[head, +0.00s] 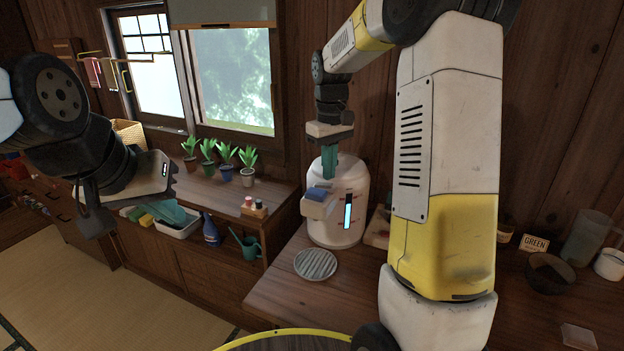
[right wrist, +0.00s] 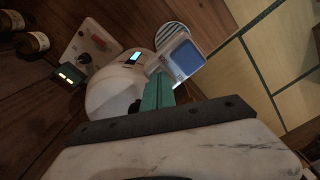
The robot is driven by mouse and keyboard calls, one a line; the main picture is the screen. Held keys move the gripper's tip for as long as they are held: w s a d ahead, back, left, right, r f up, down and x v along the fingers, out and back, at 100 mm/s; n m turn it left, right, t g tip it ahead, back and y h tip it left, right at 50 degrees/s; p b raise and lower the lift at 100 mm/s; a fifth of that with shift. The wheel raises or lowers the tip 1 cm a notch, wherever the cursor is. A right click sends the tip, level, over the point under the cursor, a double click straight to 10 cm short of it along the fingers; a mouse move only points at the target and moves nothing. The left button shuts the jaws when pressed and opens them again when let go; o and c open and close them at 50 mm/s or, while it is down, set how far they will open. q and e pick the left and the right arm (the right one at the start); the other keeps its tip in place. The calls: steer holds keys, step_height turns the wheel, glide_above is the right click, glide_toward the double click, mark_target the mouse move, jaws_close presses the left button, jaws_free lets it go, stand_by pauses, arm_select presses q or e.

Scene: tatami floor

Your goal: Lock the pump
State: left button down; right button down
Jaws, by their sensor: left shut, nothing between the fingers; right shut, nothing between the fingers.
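The pump is a white rounded dispenser (head: 350,212) standing upright on the wooden counter. A blue pad (head: 316,194) sits on its white spout head, and a lit blue strip (head: 347,217) shows on its front. In the right wrist view the white body (right wrist: 108,92) and blue pad (right wrist: 184,59) show beyond my fingers. My right gripper (head: 329,174) is shut and empty, teal fingers pointing down over the pump's top behind the blue pad; whether they touch it I cannot tell. My left gripper (head: 172,213) is shut and empty at the left, away from the pump.
A grey ribbed round plate (head: 316,264) lies before the pump. Several potted plants (head: 226,155) line the windowsill counter. A small condiment stand (head: 254,207) is left of the pump. A dark bowl (head: 551,273) and a "GREEN" sign (head: 534,243) are at the right.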

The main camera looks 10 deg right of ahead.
mark_target(329, 184)
steer(key=shift+f, duration=1)
stand_by(0.3)
steer(key=shift+r, duration=3.55)
steer(key=shift+s, duration=0.1)
steer(key=s+a+r+m+t+y, duration=0.1)
steer(key=s+m+t, duration=0.1)
steer(key=s, duration=1)
steer(key=s+a+r+m+t+y, duration=0.1)
steer(key=s+t, duration=0.3)
steer(key=s, duration=0.8)
steer(key=shift+r+m, duration=0.3)
steer(key=shift+m, duration=0.5)
